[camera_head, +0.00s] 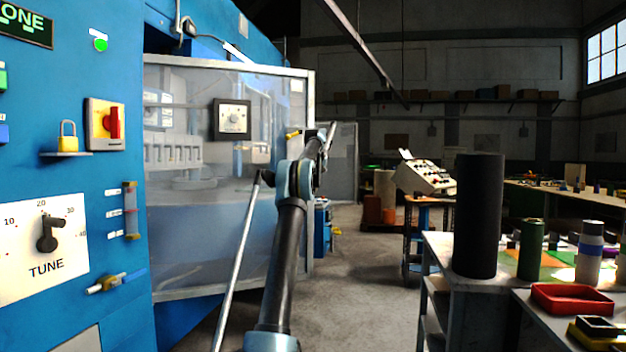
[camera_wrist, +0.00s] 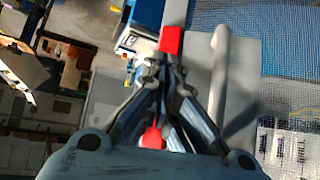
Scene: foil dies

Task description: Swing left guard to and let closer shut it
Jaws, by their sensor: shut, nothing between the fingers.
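The guard is a clear panel in a pale grey frame (camera_head: 310,200) on the front of the blue machine. It stands out from the machine in the head view, with the machine's interior showing through it. I cannot tell its exact angle. My gripper (camera_head: 331,128) is at the guard's outer edge in the head view, partly hidden by my arm. In the wrist view my gripper (camera_wrist: 163,62) is shut and empty, its tips close to a red block (camera_wrist: 171,40) on a grey strip. I cannot tell whether they touch. A pale rounded bar (camera_wrist: 220,85) runs beside it. The closer is not clearly visible.
The blue machine face (camera_head: 100,260) with its tune dial (camera_head: 46,235) is close on the left. A grey workbench (camera_head: 455,300) with a black cylinder (camera_head: 478,215) stands on the right. A control console (camera_head: 425,176) stands behind. Open floor (camera_head: 370,270) lies between.

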